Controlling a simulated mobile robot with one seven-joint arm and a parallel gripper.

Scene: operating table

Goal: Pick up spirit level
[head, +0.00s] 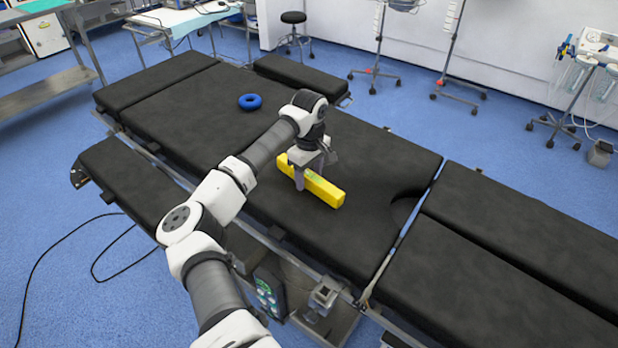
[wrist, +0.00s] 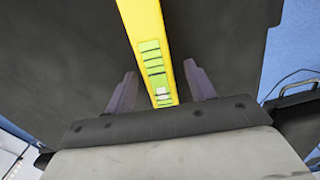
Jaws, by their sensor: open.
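The spirit level is a yellow bar (head: 325,191) lying on the black padded operating table (head: 375,165). In the wrist view the yellow level (wrist: 144,28) runs from the top edge down between the fingers, with green vial windows near its lower visible part. My gripper (head: 309,181) is over the level in the head view, pointing down. In the wrist view my gripper (wrist: 162,88) is open, with one finger on each side of the level and a gap to each. The level's part nearest the palm is hidden by the gripper body.
A blue ring (head: 250,102) lies on the table, farther back and left. The table has padded sections with gaps and a round cut-out (head: 405,208) right of the level. Stands and a stool (head: 293,35) are on the floor behind.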

